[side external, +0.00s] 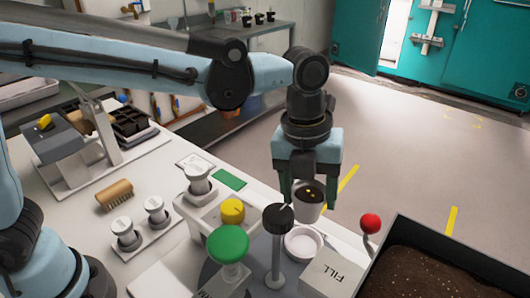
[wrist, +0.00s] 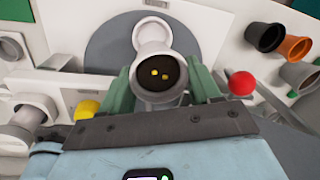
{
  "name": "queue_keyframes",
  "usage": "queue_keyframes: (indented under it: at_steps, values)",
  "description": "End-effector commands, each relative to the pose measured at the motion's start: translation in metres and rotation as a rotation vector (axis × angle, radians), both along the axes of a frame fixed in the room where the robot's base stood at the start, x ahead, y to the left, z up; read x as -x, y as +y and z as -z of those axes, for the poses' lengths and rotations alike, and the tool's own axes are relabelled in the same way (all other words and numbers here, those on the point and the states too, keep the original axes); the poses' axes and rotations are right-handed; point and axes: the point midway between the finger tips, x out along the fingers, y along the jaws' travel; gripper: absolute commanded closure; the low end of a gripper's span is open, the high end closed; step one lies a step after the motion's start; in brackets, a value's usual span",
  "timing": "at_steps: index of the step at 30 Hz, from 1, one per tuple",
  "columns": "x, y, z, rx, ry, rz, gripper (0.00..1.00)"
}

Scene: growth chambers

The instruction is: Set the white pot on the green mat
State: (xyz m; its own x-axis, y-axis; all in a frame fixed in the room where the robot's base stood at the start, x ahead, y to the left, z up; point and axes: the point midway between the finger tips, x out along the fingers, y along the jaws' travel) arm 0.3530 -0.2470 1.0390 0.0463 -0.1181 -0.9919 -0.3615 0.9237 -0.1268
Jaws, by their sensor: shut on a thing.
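The white pot (side external: 308,213) holds dark soil with small yellow bits on top. My gripper (side external: 309,190) is shut on it, with a green finger on each side. The pot is roughly upright and looks raised above the table, near a white round dish (side external: 303,243). In the wrist view the pot (wrist: 160,98) sits between the fingers of my gripper (wrist: 162,85). The green mat (side external: 229,179) is a small flat rectangle on the white table, left of my gripper and apart from the pot. Nothing lies on it.
A green knob (side external: 228,244), a yellow knob (side external: 232,210), a black-topped post (side external: 277,219) and a red ball (side external: 370,223) stand nearby. A white FILL box (side external: 332,272) and a soil bin (side external: 455,238) are at front right. Pots (wrist: 265,36) show in the wrist view.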

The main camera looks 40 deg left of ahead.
Motion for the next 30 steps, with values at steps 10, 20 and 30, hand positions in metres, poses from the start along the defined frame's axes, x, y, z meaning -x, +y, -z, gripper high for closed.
queue_keyframes:
  at_steps: [10,20,30]
  values:
    - [-0.03,0.069,0.0,0.005,-0.002,-0.142,0.69]
    - [-0.048,0.206,0.02,0.015,-0.008,-0.407,0.69]
    - [-0.041,0.266,0.03,0.017,-0.013,-0.522,0.69]
